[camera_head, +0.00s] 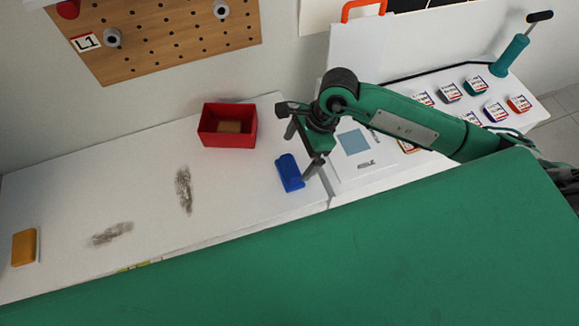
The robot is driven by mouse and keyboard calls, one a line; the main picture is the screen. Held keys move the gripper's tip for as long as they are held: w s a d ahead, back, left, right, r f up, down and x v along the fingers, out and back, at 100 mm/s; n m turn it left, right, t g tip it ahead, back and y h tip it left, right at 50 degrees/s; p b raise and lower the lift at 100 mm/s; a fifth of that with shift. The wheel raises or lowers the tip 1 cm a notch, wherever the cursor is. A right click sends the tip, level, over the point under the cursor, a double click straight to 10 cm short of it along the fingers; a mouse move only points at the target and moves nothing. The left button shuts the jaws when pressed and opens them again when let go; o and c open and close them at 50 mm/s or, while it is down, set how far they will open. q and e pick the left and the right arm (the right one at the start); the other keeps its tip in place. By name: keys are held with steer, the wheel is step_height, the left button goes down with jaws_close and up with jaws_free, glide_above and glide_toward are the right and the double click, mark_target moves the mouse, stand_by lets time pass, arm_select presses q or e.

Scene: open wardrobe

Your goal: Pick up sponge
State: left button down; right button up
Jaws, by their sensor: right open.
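A yellow-orange block with a pale edge, which looks like a sponge (24,247), lies at the far left of the white table (90,190). A brown block (229,127) lies inside a red open box (228,141) near the back of the table. A blue object (290,173) lies on the table near its right end. My right gripper (302,150) is open, with its fingers spread by the blue object; one fingertip is close to its right side. I cannot tell if they touch. My left gripper is not in view.
Two dark smudges (184,190) (110,234) mark the table's middle. A pegboard (165,36) hangs on the wall behind. To the right, a white surface holds several small labelled containers (474,86) and a teal pump-like cylinder (509,55). The table's left half is mostly clear.

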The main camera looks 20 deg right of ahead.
mark_target(290, 165)
steer(key=x, duration=0.2)
steer(key=shift+a+f, duration=0.2)
steer(key=shift+f, duration=0.05)
steer(key=p+x, duration=0.1)
steer(key=x, duration=0.2)
steer(key=p+x, duration=0.1)
steer(key=shift+w+d+f+p, duration=0.25)
steer(key=shift+w+f+p, duration=0.1)
steer(key=shift+f, duration=0.15)
steer(key=shift+a+f, duration=0.1)
steer(key=shift+f, duration=0.15)
steer(key=c, duration=1.1)
steer(key=shift+o, duration=0.2)
step_height(290, 165, up, 20)
steer(key=b, duration=0.4)
